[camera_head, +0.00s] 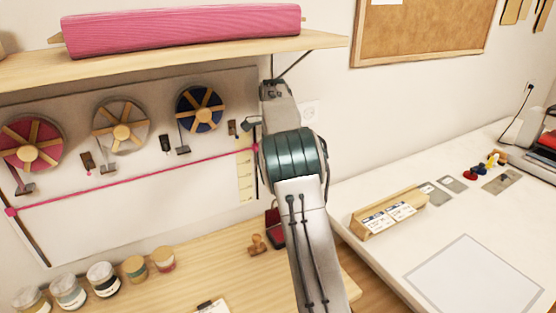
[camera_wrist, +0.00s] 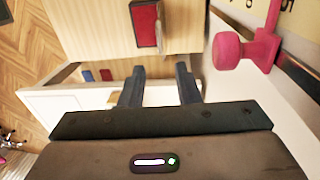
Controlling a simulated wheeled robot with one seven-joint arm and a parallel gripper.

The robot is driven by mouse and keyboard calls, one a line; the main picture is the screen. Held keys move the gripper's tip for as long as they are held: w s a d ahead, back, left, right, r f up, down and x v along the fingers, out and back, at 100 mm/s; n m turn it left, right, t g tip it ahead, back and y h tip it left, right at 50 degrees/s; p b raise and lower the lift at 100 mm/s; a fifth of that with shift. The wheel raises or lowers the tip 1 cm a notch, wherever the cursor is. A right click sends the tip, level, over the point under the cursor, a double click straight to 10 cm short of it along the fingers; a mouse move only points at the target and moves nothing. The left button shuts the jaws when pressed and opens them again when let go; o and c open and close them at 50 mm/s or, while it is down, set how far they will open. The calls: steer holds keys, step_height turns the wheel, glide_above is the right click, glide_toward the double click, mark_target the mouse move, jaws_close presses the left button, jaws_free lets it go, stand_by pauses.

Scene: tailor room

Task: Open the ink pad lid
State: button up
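The ink pad (camera_head: 274,236) is a small dark red box on the wooden table, right of a wooden stamp (camera_head: 258,245). My arm partly covers its right side in the head view. In the wrist view the ink pad (camera_wrist: 145,25) shows a red face with a dark edge, near the top, beyond my fingertips. I cannot tell clearly how its lid stands. My gripper (camera_wrist: 160,78) is open, its two dark fingers apart with nothing between them. A gap separates it from the ink pad. In the head view the fingers cannot be made out.
A pink knob (camera_wrist: 227,52) on the wall panel is close to the right finger. A shelf (camera_head: 200,55) with a pink roll overhangs. A white table (camera_head: 390,270) with a wooden card holder (camera_head: 388,212) is at the right.

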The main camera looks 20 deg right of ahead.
steer(key=shift+r, duration=0.4)
steer(key=shift+c, duration=0.2)
steer(key=c, duration=0.6)
steer(key=shift+s+d+r+t+b, duration=0.1)
steer(key=shift+s+r+t+b, duration=0.05)
steer(key=shift+s+t+b, duration=0.55)
steer(key=s+t+y+b, duration=0.1)
steer(key=s+t+b, duration=0.5)
steer(key=s, duration=0.3)
steer(key=d+x, duration=0.1)
steer(key=x, duration=1.2)
steer(key=shift+f+t+p, duration=0.25)
steer(key=shift+t+p, duration=0.05)
